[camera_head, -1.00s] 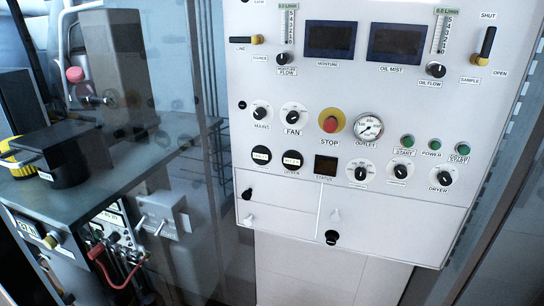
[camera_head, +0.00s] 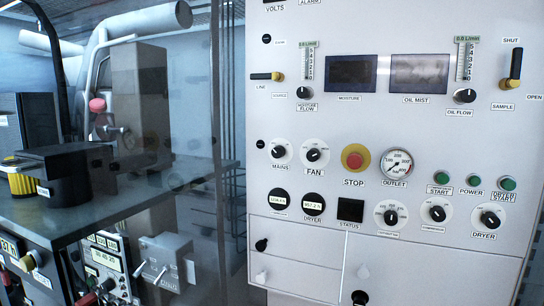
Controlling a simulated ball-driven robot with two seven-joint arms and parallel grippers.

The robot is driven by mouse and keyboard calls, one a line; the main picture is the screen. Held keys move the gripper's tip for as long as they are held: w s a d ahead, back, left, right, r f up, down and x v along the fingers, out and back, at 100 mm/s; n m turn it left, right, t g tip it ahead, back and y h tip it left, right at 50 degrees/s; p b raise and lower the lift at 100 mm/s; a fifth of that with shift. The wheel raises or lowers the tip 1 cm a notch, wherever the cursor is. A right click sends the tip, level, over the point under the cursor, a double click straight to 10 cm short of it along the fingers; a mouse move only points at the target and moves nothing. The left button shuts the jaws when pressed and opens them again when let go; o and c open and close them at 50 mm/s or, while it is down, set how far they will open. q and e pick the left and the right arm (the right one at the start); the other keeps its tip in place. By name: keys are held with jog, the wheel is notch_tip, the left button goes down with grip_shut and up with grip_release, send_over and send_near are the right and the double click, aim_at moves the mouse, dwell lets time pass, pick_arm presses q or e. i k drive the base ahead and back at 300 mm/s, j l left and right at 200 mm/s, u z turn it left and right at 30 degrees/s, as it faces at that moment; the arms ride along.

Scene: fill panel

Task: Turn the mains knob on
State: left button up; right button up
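The mains knob (camera_head: 279,151) is a small black dial on a round white plate, above the word MAINS on the white panel (camera_head: 330,25). It sits left of the matching fan knob (camera_head: 314,155). Its pointer is too small to read for certain. Neither of my grippers shows in the head view, and nothing covers the knob.
A red stop button (camera_head: 354,159) on a yellow ring and an outlet gauge (camera_head: 397,166) are right of the knobs. Two round readouts sit below. A dark bench (camera_head: 100,205) with a black device (camera_head: 75,170) stands at the left. The space before the panel looks clear.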

aim_at(279, 151)
jog(key=u, duration=0.5)
jog(key=i+l+u, duration=0.15)
jog(key=u, duration=0.25)
jog(key=l+u, duration=0.35)
jog(key=i+l+u, duration=0.1)
jog(key=l+u, duration=0.3)
